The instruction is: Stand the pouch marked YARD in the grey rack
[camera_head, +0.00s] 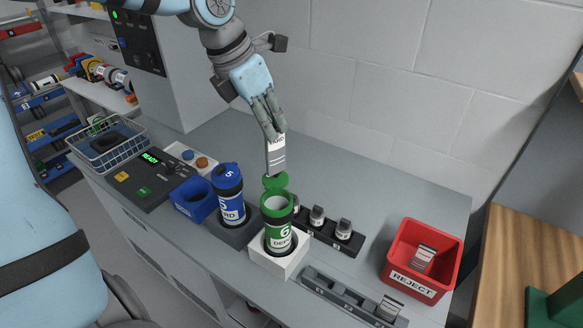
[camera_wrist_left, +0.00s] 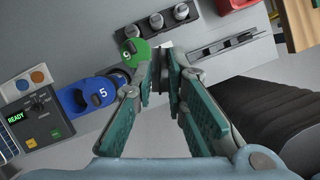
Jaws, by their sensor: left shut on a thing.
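My left gripper (camera_head: 271,125) is shut on a grey pouch (camera_head: 276,160) with a white label, on which only the end of a word, like "ARD", shows. The pouch hangs upright above and behind the open green tube (camera_head: 278,236). In the left wrist view the fingers (camera_wrist_left: 168,62) hide most of the pouch. The grey rack (camera_head: 340,293) lies along the counter's front edge, to the right of the tube. Another pouch (camera_head: 389,307) stands tilted at its right end. The rack also shows in the left wrist view (camera_wrist_left: 225,44). My right gripper is out of view.
The green tube stands in a white block (camera_head: 279,262), its lid open. A blue tube (camera_head: 229,195) stands left of it. A black holder with small vials (camera_head: 345,237) lies behind the grey rack. A red REJECT bin (camera_head: 408,284) holding a pouch stands at right.

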